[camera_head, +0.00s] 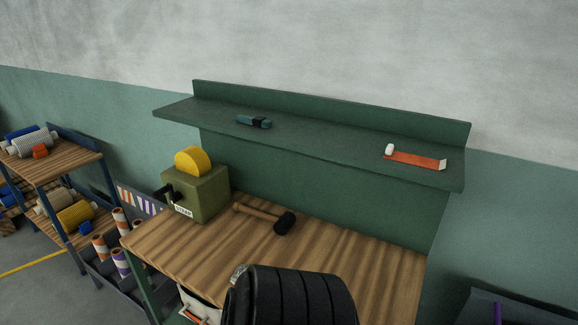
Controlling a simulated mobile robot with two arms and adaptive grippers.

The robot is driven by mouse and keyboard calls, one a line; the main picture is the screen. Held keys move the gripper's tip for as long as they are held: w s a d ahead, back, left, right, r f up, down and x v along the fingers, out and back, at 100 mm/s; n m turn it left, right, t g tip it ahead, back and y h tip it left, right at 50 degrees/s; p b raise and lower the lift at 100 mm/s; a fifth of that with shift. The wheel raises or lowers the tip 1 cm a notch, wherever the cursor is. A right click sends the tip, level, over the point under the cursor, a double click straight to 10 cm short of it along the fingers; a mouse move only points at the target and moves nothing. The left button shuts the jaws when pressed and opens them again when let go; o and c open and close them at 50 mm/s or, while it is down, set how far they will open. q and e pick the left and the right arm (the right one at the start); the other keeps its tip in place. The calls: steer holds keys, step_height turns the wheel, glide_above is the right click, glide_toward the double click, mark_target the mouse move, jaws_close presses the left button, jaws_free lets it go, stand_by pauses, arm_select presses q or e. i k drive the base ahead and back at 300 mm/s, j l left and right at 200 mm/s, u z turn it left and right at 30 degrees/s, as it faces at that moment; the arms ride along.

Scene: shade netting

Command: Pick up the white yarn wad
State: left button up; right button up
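A small white wad (389,149), rounded in shape, sits on the green wall shelf (320,137) toward its right end. It lies at the left end of a flat orange strip (415,160) and looks to be touching or very near it. It is too small to make out yarn strands. Neither of my grippers is in view.
A wooden bench (350,255) stands below the shelf with a mallet (268,217) and a green box with a yellow wheel (196,188). A teal-and-black tool (254,122) lies on the shelf's left part.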

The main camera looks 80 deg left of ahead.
mark_target(241, 269)
steer(key=u, duration=3.05)
